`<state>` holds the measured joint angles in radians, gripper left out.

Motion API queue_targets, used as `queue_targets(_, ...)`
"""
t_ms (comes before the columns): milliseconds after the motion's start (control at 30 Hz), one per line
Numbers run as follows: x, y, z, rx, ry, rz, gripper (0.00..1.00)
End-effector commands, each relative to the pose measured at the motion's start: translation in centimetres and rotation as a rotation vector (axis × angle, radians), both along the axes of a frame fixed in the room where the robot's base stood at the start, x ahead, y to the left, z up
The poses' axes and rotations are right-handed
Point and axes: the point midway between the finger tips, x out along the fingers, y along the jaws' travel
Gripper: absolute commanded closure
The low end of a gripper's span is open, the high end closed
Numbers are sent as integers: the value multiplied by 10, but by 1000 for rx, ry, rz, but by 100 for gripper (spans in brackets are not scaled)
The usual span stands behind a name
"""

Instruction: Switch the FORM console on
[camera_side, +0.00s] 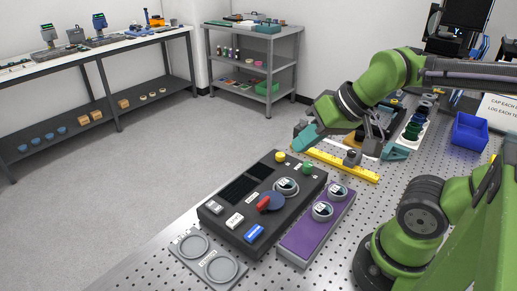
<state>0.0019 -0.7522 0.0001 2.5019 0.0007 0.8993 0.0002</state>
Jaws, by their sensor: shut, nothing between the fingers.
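A black console (228,236) lies on the perforated bench, left of my arm. The lettering is too small to read, so I cannot tell which part is marked FORM. My gripper (303,139) is shut and empty, above and beyond the console's far end, apart from it.
A purple block with two round dials (318,225) sits right of the console. A grey plate with two round recesses (210,262) lies in front. A yellow rail (340,165) lies beyond, near my gripper. A blue bin (469,131) stands at the right.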

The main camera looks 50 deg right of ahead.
Motion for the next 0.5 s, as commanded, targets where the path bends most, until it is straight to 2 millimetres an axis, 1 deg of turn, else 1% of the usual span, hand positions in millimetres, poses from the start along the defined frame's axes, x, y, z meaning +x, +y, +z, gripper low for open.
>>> queue_targets(167, 0, 2, -1, -1, 5, 7, 100)
queue_targets(267, 2, 5, -9, -1, 40, 21, 100)
queue_targets(367, 12, 11, -14, -8, 85, 47, 100)
queue_targets(500, 38, 22, -17, -37, 169, 103, 100)
